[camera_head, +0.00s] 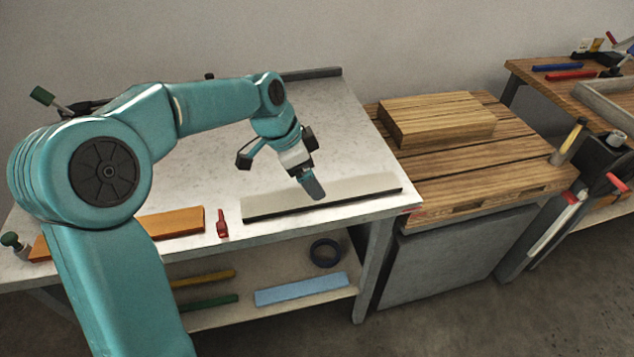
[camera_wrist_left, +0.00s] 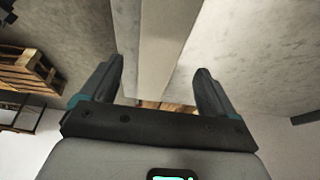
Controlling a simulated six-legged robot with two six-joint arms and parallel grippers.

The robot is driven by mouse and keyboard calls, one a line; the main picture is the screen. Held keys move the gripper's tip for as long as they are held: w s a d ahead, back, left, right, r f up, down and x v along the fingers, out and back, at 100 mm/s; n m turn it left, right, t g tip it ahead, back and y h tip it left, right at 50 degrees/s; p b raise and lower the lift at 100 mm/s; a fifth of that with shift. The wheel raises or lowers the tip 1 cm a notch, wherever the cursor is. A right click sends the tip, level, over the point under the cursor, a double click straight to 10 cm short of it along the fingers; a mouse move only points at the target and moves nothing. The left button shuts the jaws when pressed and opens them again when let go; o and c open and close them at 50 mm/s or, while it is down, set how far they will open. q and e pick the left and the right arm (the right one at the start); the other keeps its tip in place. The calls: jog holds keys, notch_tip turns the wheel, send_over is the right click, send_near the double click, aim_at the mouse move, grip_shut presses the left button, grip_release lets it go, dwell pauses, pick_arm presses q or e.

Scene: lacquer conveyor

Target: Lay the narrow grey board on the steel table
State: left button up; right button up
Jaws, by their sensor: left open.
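The narrow grey board (camera_head: 363,187) lies flat on the steel table (camera_head: 345,125), along its front edge near the right corner. It has a pale top and a dark front edge. My left gripper (camera_head: 313,190) is over the middle of the board, pointing down. In the left wrist view the gripper (camera_wrist_left: 160,75) is open, with one finger on each side of the board (camera_wrist_left: 165,40). I cannot tell whether either finger touches it. My right gripper is not in view.
An orange board (camera_head: 172,223) and a small red object (camera_head: 222,225) are left of the grey board. The shelf below holds a blue board (camera_head: 302,290) and a dark ring (camera_head: 325,252). A wooden block (camera_head: 435,118) sits on slatted wood to the right. The table's back is mostly clear.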

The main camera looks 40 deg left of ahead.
pick_arm(q)
jog(key=v, duration=0.7)
jog(key=shift+p, duration=0.3)
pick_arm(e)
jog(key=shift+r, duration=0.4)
pick_arm(q)
jog(key=shift+d, duration=0.1)
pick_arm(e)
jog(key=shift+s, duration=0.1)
